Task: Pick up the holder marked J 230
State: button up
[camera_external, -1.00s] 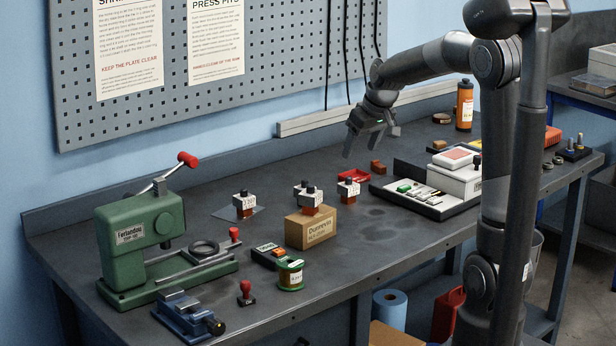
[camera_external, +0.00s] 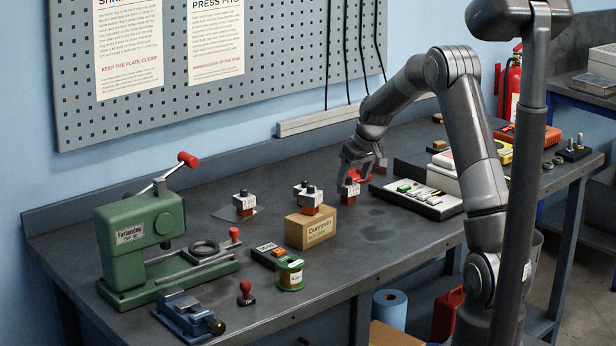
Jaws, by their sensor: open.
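Several small holders with white blocks, dark knobs and reddish-brown bases are on the bench. One holder (camera_external: 244,204) is on a grey sheet at the left. Another holder (camera_external: 312,198) is on top of a cardboard box, and one more (camera_external: 300,188) shows partly behind it. A further holder (camera_external: 349,190) stands right of the box. Their markings are too small to read surely, so I cannot tell which is J 230. My gripper (camera_external: 354,173) is open, pointing down just above and behind the right-hand holder. Whether it touches that holder is unclear.
The cardboard box (camera_external: 311,229) stands mid-bench. A green press (camera_external: 140,242) and blue vise (camera_external: 188,317) are at the left.

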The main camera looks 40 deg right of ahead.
aim_at(351, 182)
jog(key=x, duration=0.6)
jog(key=shift+r, duration=0.1)
jog(key=shift+c, duration=0.2)
jog(key=c, duration=1.4)
